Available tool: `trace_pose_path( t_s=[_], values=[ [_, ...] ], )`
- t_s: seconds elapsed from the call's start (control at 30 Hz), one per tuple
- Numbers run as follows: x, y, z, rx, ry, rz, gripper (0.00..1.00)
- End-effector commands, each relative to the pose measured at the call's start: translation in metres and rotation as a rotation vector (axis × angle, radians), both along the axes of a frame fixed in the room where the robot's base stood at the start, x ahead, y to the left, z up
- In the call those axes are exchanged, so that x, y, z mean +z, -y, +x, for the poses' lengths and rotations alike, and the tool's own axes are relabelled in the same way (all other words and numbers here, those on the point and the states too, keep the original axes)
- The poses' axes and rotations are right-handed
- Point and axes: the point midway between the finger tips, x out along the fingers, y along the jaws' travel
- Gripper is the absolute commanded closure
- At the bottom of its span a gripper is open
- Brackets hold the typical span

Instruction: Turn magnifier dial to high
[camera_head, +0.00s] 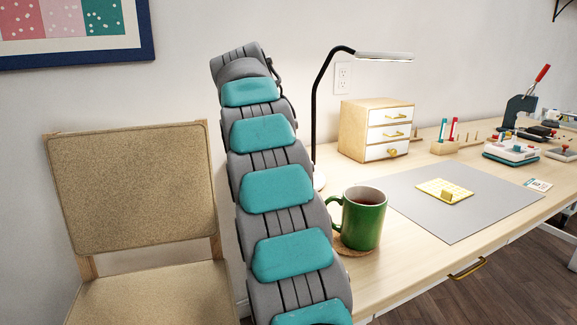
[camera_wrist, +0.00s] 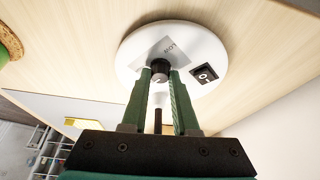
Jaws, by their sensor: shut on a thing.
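The dial (camera_wrist: 160,66) is a small dark knob on a white round base (camera_wrist: 205,45) in the wrist view. A grey label patch (camera_wrist: 152,52) beside it carries upside-down print that seems to read "LOW". My gripper (camera_wrist: 160,76) has its two green fingers closed on the knob's sides, one on each side. The knob's setting is hard to tell. In the head view, the black desk lamp (camera_head: 316,105) has a white base (camera_head: 319,179), partly hidden behind my arm. My gripper is hidden in that view.
A black rocker switch (camera_wrist: 204,74) sits on the base right of the knob. A green mug (camera_head: 362,220) stands on a coaster (camera_head: 345,250) near the lamp. A drawer box (camera_head: 360,128), a grey mat (camera_head: 420,205) and a chair (camera_head: 130,190) are around.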

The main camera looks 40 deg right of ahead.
Motion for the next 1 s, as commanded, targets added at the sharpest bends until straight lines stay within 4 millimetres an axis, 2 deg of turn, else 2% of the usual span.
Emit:
trace_pose_path(
  t_s=[0.33,0.87,0.9,1.0],
  values=[
    [0.0005,0.0007,0.0015,-0.132,-0.001,-0.001,1.0],
    [-0.0001,0.0013,0.0009,-0.155,0.0,-0.002,1.0],
    [-0.0002,0.0013,0.0008,-0.155,0.0,-0.002,0.69],
    [-0.0002,0.0011,0.0009,-0.155,0.0,-0.001,0.58]
  ],
)
